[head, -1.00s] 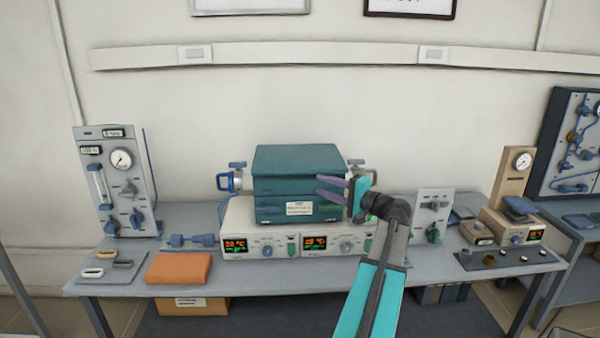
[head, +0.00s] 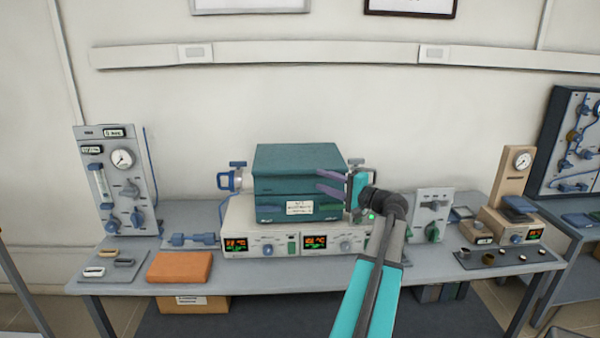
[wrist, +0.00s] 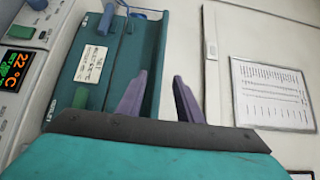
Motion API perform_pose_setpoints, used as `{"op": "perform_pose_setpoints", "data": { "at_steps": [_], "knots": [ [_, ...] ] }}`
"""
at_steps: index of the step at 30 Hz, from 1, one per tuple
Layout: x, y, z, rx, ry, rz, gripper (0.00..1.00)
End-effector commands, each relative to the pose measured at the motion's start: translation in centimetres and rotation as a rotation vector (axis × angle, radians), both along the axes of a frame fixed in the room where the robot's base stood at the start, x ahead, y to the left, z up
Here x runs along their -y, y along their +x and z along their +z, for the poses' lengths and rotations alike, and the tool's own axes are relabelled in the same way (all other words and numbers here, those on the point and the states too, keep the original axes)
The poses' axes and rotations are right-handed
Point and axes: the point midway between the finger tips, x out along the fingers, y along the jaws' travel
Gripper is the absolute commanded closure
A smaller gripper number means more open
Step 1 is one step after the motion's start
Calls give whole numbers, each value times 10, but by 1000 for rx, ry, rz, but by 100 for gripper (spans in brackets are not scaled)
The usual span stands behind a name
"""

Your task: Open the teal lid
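The teal lid (head: 298,158) is the upper part of the dark teal box on the furnace unit in the head view. It looks closed, lying level on the lower body (head: 270,215). My gripper (head: 318,179) is at the box's right front, its purple fingers open, one above the other. In the wrist view the teal lid (wrist: 146,62) is seen sideways. My gripper (wrist: 158,82) has one finger over the teal front and the other against the white wall, past the lid's top edge. I cannot tell whether either finger touches the lid.
The box stands on a white control unit (head: 262,243) with lit displays. Blue-handled fittings (head: 232,180) flank it. An orange block (head: 180,267) lies to the left on the grey bench. A gauge panel (head: 118,180) stands further left; a small grey panel (head: 432,205) stands right of my arm.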

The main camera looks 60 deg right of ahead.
Motion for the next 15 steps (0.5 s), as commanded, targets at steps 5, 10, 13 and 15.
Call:
{"op": "perform_pose_setpoints", "data": {
  "at_steps": [5, 10, 13, 15],
  "knots": [
    [5, 27, 2, 0, 1, 2, 67],
    [9, 51, 2, 0, 1, 2, 67],
    [11, 65, 2, 0, 1, 2, 67],
    [13, 75, 2, 0, 1, 2, 67]
  ]
}}
